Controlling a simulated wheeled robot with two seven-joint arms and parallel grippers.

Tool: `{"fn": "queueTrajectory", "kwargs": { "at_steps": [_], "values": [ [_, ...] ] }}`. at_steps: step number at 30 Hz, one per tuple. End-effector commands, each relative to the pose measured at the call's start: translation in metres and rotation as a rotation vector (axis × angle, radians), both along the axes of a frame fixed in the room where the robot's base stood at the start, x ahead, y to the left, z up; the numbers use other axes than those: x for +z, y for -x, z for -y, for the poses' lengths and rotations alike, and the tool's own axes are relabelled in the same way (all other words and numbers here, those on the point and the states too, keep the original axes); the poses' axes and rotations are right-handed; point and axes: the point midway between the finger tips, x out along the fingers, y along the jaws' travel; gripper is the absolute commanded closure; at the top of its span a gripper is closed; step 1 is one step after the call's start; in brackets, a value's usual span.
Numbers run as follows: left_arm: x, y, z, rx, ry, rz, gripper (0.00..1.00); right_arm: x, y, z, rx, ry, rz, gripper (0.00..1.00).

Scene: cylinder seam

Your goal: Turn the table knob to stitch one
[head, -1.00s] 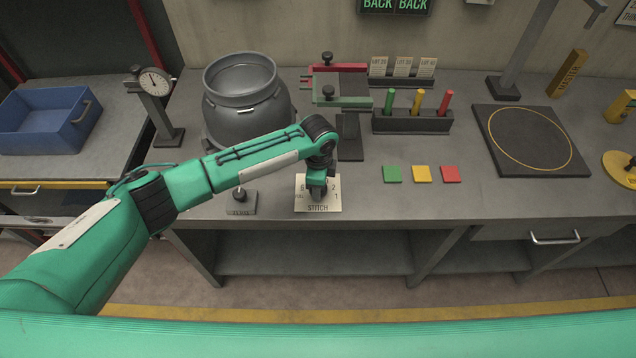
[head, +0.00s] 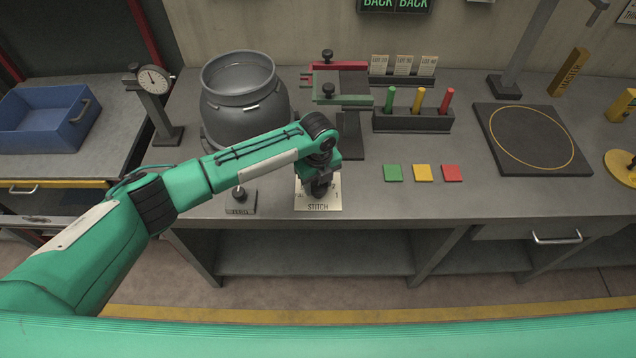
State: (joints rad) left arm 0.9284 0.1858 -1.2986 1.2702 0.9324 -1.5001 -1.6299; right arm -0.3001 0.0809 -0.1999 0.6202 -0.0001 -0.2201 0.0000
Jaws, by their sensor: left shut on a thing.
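A pale plate marked STITCH (head: 318,207) lies at the front of the bench, with figures around its dial. The table knob on this plate is mostly hidden under my left gripper (head: 320,188). My left gripper points down over the middle of the plate and is shut on the knob. The wrist hides most of the dial figures; a 1 still shows at the right. I cannot read the knob's pointer. A grey metal drum (head: 245,114) stands upright behind my left forearm. My right gripper is not in view.
Red and green clamp arms (head: 345,100) stand behind my wrist. Green, yellow and red squares (head: 422,173) lie to the right, with bare bench around them.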

Motion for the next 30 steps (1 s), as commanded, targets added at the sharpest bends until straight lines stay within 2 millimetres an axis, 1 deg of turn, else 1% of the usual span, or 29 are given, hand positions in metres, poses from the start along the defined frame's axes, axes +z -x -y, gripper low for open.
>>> {"fn": "queueTrajectory", "kwargs": {
  "at_steps": [30],
  "values": [
    [-0.001,0.000,0.000,-0.958,-0.001,0.002,0.76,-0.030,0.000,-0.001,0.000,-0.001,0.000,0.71]
  ]
}}
